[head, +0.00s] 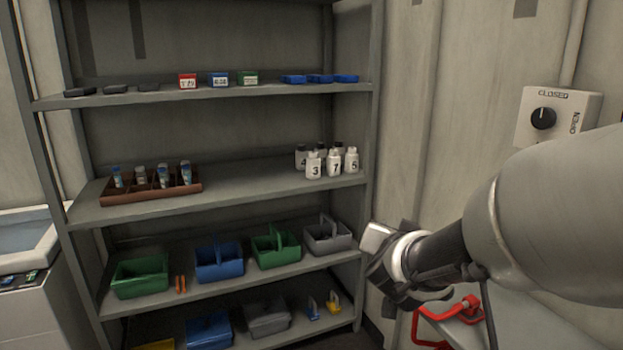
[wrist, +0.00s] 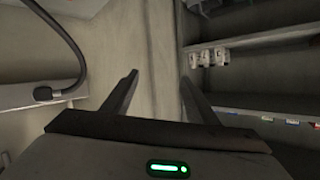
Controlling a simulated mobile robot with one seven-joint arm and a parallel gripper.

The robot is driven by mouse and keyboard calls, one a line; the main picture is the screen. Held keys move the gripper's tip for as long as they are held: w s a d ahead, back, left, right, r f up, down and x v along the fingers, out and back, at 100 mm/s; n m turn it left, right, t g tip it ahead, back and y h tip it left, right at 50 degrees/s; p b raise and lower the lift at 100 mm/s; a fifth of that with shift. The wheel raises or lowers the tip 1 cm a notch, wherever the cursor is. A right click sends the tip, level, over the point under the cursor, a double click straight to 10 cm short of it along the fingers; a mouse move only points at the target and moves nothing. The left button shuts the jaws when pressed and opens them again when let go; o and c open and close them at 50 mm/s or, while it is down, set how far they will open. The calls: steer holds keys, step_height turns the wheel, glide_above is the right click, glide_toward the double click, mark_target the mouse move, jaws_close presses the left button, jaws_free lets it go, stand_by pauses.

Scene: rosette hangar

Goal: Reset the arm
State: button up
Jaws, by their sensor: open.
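My arm comes in from the right side of the head view. My gripper (head: 385,268) is in front of the wall, just right of the shelf's right post. In the wrist view my gripper (wrist: 160,88) shows two dark fingers spread apart with nothing between them. It faces a bare wall, and the shelf stands to its right there.
A grey shelf (head: 240,197) holds numbered white bottles (head: 333,163), a brown rack (head: 150,186) of tubes, and coloured baskets (head: 276,246). A wall dial (head: 543,118) is above my arm. A red handle (head: 445,318) is below my gripper.

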steer(key=s+a+r+n+g+y, duration=0.1)
steer(key=s+a+n+g+y, duration=0.2)
steer(key=s+a+n+y, duration=0.45)
steer(key=s+d+f+m+g+h, duration=0.1)
steer(key=s+d+g+h, duration=0.1)
steer(key=s, duration=0.8)
steer(key=s+d+f+g+h, duration=0.1)
steer(key=s+f+g, duration=0.15)
steer(key=s, duration=0.65)
step_height(320, 180, up, 17)
steer(key=p, duration=1.7)
steer(key=shift+w+r, duration=0.2)
steer(key=shift+w, duration=0.05)
steer(key=shift+o, duration=0.5)
steer(key=shift+a, duration=0.1)
